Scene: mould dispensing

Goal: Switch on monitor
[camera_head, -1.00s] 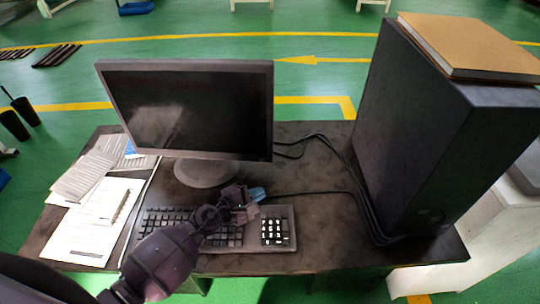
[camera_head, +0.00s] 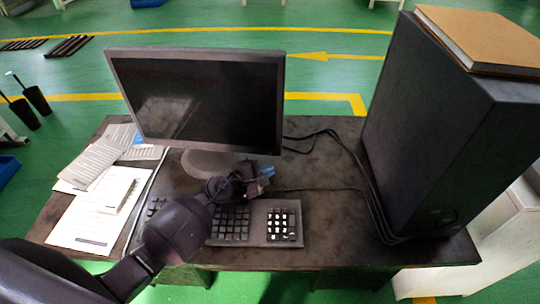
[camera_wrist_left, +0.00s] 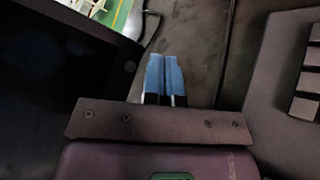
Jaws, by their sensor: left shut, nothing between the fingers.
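The monitor (camera_head: 205,100) stands upright on the desk, and its screen is dark. Its lower right corner shows at the left of the wrist view (camera_wrist_left: 60,70), with a small mark near the corner of the frame. My left gripper (camera_head: 267,173) is just below the monitor's lower right corner, over the back of the keyboard. In the left wrist view its blue fingertips (camera_wrist_left: 164,72) are together with nothing between them, to the right of the monitor's edge and apart from it. My right gripper is not in view.
The keyboard (camera_head: 258,240) lies under my left arm. A large dark computer case (camera_head: 440,140) with a brown book (camera_head: 490,38) on top stands at the right. Cables (camera_head: 350,165) run beside it. Papers (camera_head: 85,222) lie at the left.

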